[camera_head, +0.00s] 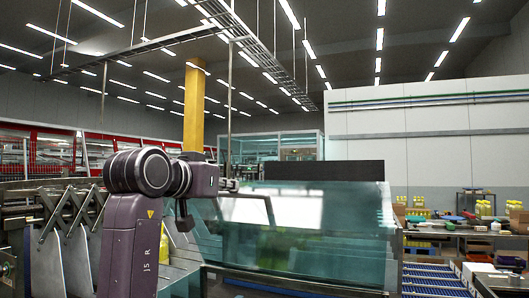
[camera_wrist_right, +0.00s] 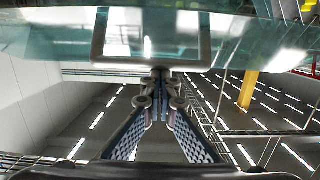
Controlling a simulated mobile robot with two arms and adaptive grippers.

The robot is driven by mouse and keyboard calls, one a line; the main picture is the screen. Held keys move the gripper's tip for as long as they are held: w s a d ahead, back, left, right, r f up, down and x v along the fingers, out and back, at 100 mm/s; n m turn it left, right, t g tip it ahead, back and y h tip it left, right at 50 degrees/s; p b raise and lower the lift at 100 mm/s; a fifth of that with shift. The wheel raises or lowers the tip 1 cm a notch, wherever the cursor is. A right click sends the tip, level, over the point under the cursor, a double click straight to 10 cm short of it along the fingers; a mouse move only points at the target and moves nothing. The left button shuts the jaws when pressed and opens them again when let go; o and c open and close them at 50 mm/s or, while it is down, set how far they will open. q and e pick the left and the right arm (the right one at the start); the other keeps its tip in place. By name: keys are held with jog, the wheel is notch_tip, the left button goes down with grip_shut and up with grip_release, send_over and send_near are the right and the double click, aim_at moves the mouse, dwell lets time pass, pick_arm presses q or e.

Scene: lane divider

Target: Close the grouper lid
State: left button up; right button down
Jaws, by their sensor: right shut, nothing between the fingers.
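The grouper lid (camera_head: 340,240) is a large tinted, see-through teal cover in the middle of the head view, with a sloping front face. In the right wrist view its glass (camera_wrist_right: 255,45) fills the top, with a grey rectangular frame (camera_wrist_right: 205,45) just beyond my fingertips. My right gripper (camera_head: 231,185) is at the lid's upper left edge in the head view. Its fingers are shut and empty in the wrist view (camera_wrist_right: 160,82). I cannot tell whether they touch the lid. My left gripper is not in view.
Metal linkages and plates (camera_head: 70,225) stand at the left, close to my right arm. A blue roller conveyor (camera_head: 432,278) runs at the lower right. A workbench (camera_head: 455,236) with yellow bottles and boxes stands behind it. A yellow column (camera_head: 194,105) rises behind the machine.

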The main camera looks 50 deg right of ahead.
jog(key=s+a+f+h+b, duration=0.1)
jog(key=a+f+b, duration=0.2)
jog(key=f+b, duration=0.1)
jog(key=shift+a+f+b, duration=0.25)
jog(key=shift+f+b, duration=0.1)
jog(key=shift+f, duration=0.15)
jog(key=shift+r, duration=0.1)
